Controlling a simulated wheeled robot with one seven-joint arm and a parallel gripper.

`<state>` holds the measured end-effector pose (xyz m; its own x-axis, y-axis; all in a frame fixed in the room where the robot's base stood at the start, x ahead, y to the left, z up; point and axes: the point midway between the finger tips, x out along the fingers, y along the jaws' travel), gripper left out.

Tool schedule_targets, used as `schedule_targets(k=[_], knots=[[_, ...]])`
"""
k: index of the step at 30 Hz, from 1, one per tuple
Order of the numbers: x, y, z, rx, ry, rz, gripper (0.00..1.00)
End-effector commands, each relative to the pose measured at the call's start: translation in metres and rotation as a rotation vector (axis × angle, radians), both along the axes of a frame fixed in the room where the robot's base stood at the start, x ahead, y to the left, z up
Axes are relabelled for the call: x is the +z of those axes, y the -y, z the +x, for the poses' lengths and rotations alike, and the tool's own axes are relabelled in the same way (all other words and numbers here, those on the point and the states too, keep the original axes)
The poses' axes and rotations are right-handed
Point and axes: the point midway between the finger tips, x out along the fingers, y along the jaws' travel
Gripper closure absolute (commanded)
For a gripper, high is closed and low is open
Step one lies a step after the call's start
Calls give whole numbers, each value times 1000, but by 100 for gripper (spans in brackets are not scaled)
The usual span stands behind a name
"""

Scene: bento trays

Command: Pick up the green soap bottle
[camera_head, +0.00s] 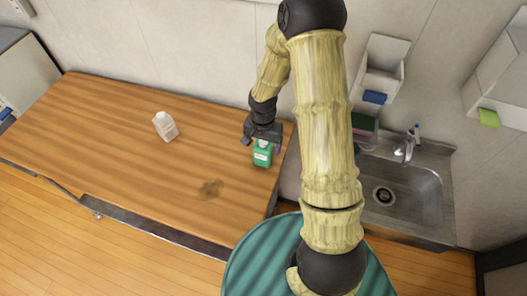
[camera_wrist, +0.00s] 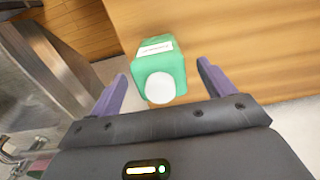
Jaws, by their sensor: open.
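The green soap bottle (camera_head: 262,153) stands near the right end of the wooden table (camera_head: 120,140). It has a white label on its side. In the wrist view the bottle (camera_wrist: 160,70) shows its round white cap towards the camera and lies between the two purple fingers. My gripper (camera_head: 262,138) is at the top of the bottle and is open. In the wrist view my gripper (camera_wrist: 163,80) has a gap between each finger and the bottle. The head view partly hides the bottle's top behind the gripper.
A white bottle (camera_head: 165,126) stands on the table to the left. A metal sink (camera_head: 420,195) with a tap (camera_head: 405,148) is to the right of the table. The wall is close behind. The table's middle is clear except for a dark stain.

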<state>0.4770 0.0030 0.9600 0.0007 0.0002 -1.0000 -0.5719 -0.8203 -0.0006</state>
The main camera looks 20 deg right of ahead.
Motion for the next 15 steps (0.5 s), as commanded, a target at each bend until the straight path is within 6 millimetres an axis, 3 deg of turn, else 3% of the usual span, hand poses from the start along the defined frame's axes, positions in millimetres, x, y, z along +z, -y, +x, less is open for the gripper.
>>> schedule_targets(k=[9,15], knots=[[-34,3,2,0,-2,-1,18],[-37,3,3,0,1,-1,18]])
